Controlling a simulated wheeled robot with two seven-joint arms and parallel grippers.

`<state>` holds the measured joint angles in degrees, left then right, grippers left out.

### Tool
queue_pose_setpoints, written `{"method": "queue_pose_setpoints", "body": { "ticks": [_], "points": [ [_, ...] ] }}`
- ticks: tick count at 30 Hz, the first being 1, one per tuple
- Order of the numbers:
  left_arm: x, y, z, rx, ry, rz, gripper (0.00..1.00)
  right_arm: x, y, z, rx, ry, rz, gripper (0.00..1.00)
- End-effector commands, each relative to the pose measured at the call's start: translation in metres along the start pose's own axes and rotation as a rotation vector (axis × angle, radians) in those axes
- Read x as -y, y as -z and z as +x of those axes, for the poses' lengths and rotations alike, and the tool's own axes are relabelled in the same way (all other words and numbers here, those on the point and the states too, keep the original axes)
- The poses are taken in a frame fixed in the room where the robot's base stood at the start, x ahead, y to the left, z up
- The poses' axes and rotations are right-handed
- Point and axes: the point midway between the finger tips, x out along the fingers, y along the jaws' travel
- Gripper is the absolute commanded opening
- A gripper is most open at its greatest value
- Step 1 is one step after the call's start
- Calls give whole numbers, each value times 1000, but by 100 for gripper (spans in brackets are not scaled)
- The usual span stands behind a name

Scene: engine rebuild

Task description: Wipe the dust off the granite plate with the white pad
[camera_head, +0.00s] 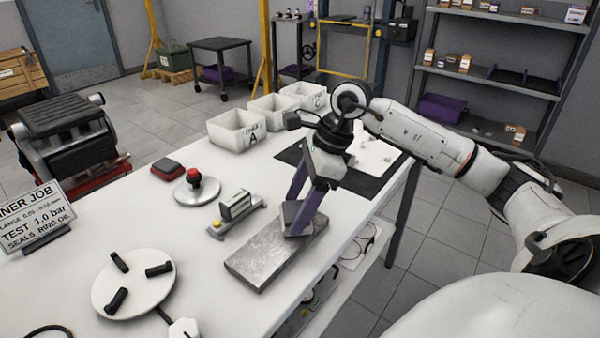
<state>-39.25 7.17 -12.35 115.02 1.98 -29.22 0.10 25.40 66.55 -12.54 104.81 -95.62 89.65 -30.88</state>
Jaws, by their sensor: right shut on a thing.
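The granite plate (262,262) is a grey, mottled slab lying on the white table near its right edge. Dust cannot be told clearly from the stone's own mottling. My right gripper (301,222) reaches down over the plate's far end, with its purple fingers shut on the pad (290,212). The pad looks grey rather than white here and is partly hidden by the fingers. It is low at the plate's surface; I cannot tell whether it touches. My left gripper is not in view.
On the white table (140,213) are a round plate with black clamps (134,283), a small gauge block (236,207), a red-knobbed disc (196,188) and white bins (236,130). A black mat (378,184) lies behind my right arm. An engine (68,140) stands at left.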

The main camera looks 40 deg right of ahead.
Motion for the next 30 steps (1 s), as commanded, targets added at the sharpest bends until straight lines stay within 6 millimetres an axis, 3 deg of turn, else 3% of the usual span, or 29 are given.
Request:
{"method": "queue_pose_setpoints", "body": {
  "ticks": [5,21,30],
  "points": [
    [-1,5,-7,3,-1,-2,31,4,-4,-23,0,5,-1,45],
    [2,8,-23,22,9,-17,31,2,-16,-69,-1,6,11,45],
    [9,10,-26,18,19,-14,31,2,-19,-79,0,6,13,45]
  ]
}}
